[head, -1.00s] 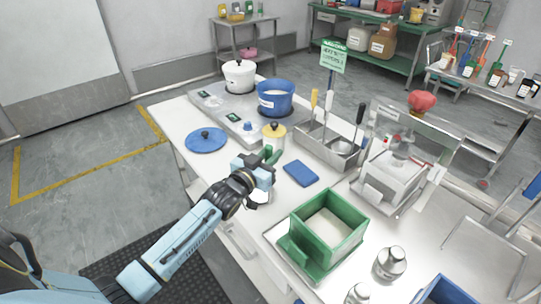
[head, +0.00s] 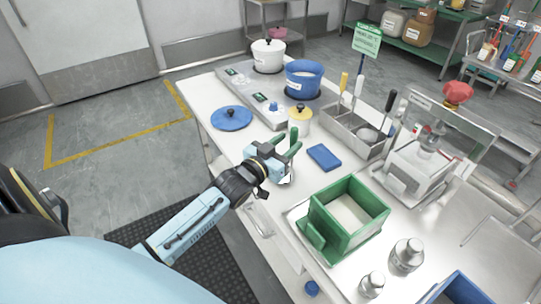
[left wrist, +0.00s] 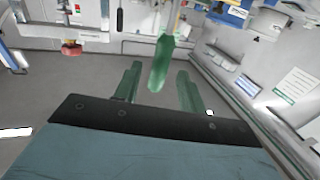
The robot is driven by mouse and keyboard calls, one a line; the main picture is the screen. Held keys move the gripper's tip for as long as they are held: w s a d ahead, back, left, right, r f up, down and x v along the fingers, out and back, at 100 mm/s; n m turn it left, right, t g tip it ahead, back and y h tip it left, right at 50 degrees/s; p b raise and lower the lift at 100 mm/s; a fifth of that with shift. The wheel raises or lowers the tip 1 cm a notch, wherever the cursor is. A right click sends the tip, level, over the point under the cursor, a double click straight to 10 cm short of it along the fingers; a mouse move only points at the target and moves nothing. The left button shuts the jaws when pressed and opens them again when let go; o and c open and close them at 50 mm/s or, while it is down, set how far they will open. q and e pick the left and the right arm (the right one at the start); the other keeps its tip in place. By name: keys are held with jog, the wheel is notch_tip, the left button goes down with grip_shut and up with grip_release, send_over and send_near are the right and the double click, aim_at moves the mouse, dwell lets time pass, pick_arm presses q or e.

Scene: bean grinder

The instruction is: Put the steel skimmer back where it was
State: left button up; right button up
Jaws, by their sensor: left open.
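My left gripper (head: 287,147) is open over the near left part of the white table, its green fingers pointing up and to the right. My right gripper is not in view.
A yellow-lidded jar (head: 299,121) stands just behind my left gripper. A blue sponge (head: 324,157) lies to its right, a blue lid (head: 232,118) to its left. A blue pot (head: 304,79) stands behind. A green box (head: 347,214) and steel bottles (head: 407,254) stand nearer, to the right.

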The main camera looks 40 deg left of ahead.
pick_arm(q)
jog(key=s, duration=0.7)
jog(key=shift+s+a, duration=0.35)
jog(key=shift+s, duration=0.05)
